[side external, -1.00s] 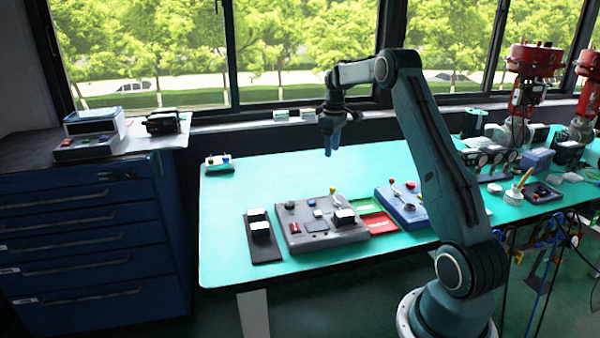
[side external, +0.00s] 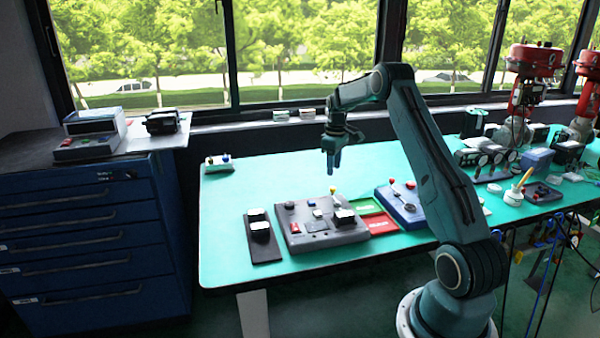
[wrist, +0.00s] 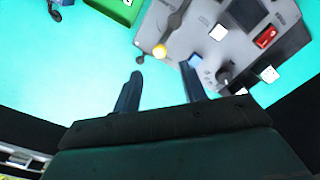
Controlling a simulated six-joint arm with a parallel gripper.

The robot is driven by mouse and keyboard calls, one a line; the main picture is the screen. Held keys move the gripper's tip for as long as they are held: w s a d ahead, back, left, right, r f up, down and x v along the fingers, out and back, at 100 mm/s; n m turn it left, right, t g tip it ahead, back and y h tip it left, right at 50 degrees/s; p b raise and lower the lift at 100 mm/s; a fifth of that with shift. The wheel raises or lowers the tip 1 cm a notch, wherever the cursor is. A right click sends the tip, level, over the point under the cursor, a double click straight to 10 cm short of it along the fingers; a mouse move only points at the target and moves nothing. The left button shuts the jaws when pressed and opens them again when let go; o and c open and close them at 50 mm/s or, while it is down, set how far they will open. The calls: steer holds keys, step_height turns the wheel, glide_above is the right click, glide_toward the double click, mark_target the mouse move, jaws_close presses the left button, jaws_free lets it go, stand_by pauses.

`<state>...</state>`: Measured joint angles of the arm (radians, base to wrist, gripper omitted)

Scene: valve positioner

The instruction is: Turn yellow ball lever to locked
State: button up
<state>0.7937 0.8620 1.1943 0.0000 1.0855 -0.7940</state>
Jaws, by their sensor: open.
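The yellow ball lever (side external: 333,189) stands at the back edge of the grey control box (side external: 304,240) on the teal table. In the wrist view the yellow ball (wrist: 159,51) tops a short lever on the grey panel (wrist: 200,12), just beyond and between my fingertips. My gripper (side external: 331,172) points down, above and apart from the ball, with nothing between its fingers. It also shows in the wrist view (wrist: 163,72), where its two fingers are spread apart. Any locked marking is too small to read.
A blue box (side external: 402,207) with a red-topped lever stands right of the grey box. Green and red trays (side external: 372,208) lie between them. A black plate (side external: 262,250) with white-topped blocks is at the left.

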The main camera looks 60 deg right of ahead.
mark_target(333, 187)
step_height(333, 187, down, 8)
steer(key=shift+f, duration=0.1)
stand_by(0.4)
steer(key=shift+c, duration=0.2)
jaws_close()
